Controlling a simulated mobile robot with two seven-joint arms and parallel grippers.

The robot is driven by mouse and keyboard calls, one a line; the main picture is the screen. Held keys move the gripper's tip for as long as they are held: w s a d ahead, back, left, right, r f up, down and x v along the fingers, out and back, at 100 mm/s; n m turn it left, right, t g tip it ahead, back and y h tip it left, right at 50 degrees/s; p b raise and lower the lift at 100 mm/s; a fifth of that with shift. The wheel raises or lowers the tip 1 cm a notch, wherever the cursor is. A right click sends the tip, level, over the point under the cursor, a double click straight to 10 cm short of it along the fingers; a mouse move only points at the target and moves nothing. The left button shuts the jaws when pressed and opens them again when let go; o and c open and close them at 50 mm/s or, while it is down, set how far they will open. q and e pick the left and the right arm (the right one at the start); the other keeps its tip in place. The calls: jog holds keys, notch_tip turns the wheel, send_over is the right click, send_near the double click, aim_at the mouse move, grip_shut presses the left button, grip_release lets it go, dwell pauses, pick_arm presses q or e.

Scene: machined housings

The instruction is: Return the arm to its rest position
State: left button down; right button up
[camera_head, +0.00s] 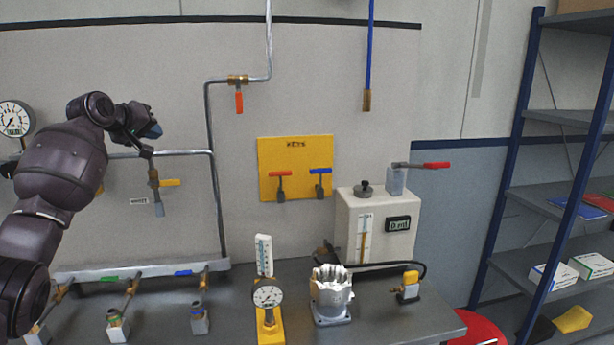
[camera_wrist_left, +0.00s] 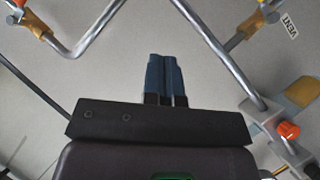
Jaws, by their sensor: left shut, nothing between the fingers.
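My left arm (camera_head: 62,165) comes in from the left in the head view, raised in front of the wall. My left gripper (camera_head: 153,132) is up near the wall pipe, above the bench. In the left wrist view its two blue fingers (camera_wrist_left: 165,75) are pressed together with nothing between them. My right gripper is in neither view.
Wall pipes (camera_head: 211,130) and a yellow-handled valve (camera_head: 170,182) are close to my left gripper. The bench (camera_head: 380,318) holds a machined housing (camera_head: 331,299), a gauge (camera_head: 267,294) and a white box (camera_head: 347,225). A shelf rack (camera_head: 523,118) stands at right.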

pick_arm(q)
jog(key=d+r+m+t+y, duration=0.2)
jog(key=d+r+m+t, duration=0.1)
jog(key=d+m+t, duration=0.1)
jog(key=s+d+f+m, duration=0.25)
jog(key=s+f, duration=0.25)
jog(key=f, duration=0.4)
jog(key=s+d+f+m+t, duration=0.1)
jog(key=s+d+f, duration=0.25)
jog(key=f, duration=0.55)
jog(key=s+d+f+m, duration=0.2)
jog(key=s+f, duration=0.3)
jog(key=f, duration=0.5)
jog(key=s+f+n+g, duration=0.1)
jog(key=s+f+g, duration=0.2)
jog(key=s+f, duration=1.1)
jog(key=s+d+f+n+g+y, duration=0.1)
jog(key=s+f+n+g, duration=0.1)
jog(key=s+f, duration=1.3)
jog(key=s+g, duration=0.1)
jog(key=s, duration=0.5)
jog(key=shift+s+f+y, duration=0.2)
jog(key=shift+s+y, duration=0.1)
jog(key=shift+s, duration=0.05)
